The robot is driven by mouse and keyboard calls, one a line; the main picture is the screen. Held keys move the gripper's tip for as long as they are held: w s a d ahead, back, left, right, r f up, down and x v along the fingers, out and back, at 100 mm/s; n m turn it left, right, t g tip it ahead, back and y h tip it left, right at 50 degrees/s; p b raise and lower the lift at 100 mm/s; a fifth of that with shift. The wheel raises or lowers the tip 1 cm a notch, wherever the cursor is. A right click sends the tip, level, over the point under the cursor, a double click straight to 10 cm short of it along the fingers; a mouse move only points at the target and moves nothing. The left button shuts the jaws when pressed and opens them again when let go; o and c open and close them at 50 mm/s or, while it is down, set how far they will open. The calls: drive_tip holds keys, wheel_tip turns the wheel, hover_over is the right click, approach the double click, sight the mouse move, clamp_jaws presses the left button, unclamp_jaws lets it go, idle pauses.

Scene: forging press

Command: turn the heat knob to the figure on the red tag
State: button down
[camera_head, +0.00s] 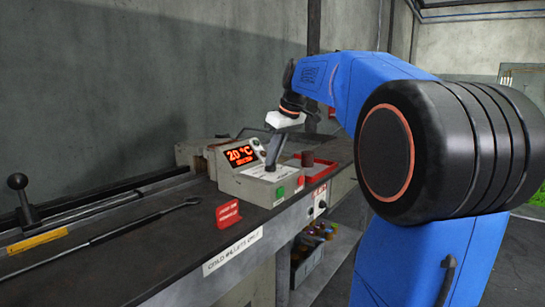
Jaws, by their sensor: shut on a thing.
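The control box (245,186) is pale and stands on the dark bench. Its display (240,156) shows "20 °C" in red, with a smaller line under it that I cannot read. My gripper (271,165) points down onto the top of the box and is shut on the heat knob, which its fingers hide. The knob's scale and pointer cannot be made out. The red tag (228,214) stands on the bench in front of the box; its white writing is too small to read.
A green button (280,192) is on the box's front. A red tray (318,167) and a brown cylinder (307,158) are to its right. A black-knobbed lever (22,198) and a long dark rod tool (140,222) are at left.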

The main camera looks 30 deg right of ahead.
drive_tip(key=shift+d+n+g+y, duration=0.1)
drive_tip(key=shift+n+g+y, duration=0.2)
drive_tip(key=shift+n, duration=0.7)
drive_tip(key=shift+d+n+g+y, duration=0.1)
drive_tip(key=shift+n+y, duration=0.3)
drive_tip(key=shift+n, duration=0.6)
drive_tip(key=c, duration=1.9)
unclamp_jaws()
drive_tip(key=shift+o, duration=0.2)
drive_tip(key=v, duration=1.7)
drive_tip(key=shift+r, duration=0.15)
drive_tip(key=shift+w+d, duration=0.1)
